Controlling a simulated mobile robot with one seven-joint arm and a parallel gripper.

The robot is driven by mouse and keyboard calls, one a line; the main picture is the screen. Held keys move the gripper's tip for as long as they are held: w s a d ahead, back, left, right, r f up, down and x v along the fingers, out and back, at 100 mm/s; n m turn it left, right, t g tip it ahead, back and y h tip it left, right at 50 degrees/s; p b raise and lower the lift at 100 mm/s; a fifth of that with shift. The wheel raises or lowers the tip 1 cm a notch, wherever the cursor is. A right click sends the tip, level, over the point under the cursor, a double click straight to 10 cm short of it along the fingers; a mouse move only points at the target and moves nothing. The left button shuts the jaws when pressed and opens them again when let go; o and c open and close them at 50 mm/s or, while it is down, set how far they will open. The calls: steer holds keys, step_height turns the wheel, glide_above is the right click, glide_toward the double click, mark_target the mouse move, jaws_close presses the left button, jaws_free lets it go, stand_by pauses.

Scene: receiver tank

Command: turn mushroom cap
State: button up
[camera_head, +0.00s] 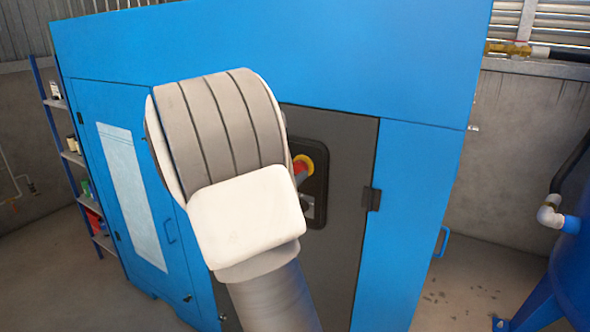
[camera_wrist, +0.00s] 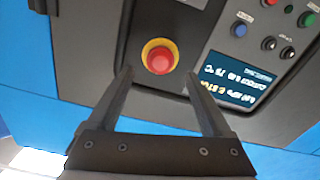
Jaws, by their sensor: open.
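The red mushroom cap (camera_wrist: 160,60) sits on a yellow ring on a dark control panel. In the wrist view it is just beyond and midway between the two fingertips of my gripper (camera_wrist: 158,77). My gripper is open, with its fingers apart on either side and nothing held. In the head view the cap (camera_head: 299,168) with its yellow ring is partly hidden behind my arm. My gripper is hidden behind the arm in that view. Whether the fingertips reach the panel cannot be told.
A lit display (camera_wrist: 236,82) and several small buttons are right of the cap in the wrist view. The blue cabinet (camera_head: 420,180) fills the head view. A shelf (camera_head: 75,155) stands at left and a blue tank (camera_head: 575,265) at right.

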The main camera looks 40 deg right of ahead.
mark_target(297, 169)
steer(key=shift+x, duration=2.25)
jaws_close()
